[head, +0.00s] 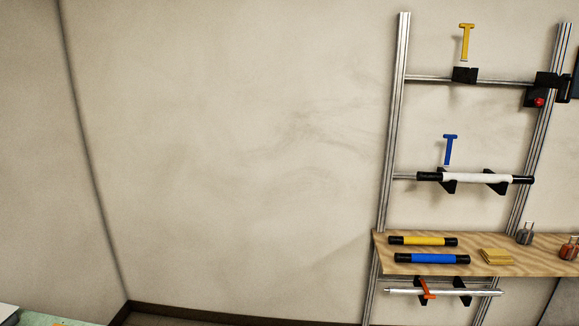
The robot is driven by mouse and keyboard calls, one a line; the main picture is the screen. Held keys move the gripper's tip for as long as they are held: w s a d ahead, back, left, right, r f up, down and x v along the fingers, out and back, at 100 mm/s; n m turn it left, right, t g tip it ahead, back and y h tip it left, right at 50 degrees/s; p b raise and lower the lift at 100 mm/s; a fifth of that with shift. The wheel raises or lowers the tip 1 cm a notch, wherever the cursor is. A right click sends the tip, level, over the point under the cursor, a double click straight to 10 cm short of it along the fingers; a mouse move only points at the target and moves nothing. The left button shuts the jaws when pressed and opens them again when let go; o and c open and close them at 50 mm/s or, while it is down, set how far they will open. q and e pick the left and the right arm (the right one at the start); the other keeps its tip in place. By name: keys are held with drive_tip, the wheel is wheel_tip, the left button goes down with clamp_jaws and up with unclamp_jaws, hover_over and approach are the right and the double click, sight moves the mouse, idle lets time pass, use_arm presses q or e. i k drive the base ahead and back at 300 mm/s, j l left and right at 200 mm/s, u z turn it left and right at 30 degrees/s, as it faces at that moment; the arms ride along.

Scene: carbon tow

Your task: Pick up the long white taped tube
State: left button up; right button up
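A long white tube (478,179) with black ends lies across two black brackets on the middle rail of the metal rack, at the right of the head view. A blue T-shaped piece (450,149) stands just above its left part. Another long pale tube (458,293) rests on black brackets on the lowest rail, below the wooden shelf, with an orange piece (425,289) at its left part. I cannot tell tape on either tube at this size. Neither of my grippers shows in the head view.
The wooden shelf (480,245) holds a yellow tube (422,241), a blue tube (432,259), a yellow stack (496,256) and two flasks (525,233). A yellow T-shaped piece (466,42) is above the top rail. Bare wall fills the left and middle.

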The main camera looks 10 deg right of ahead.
sight(445, 176)
drive_tip(key=z, duration=1.35)
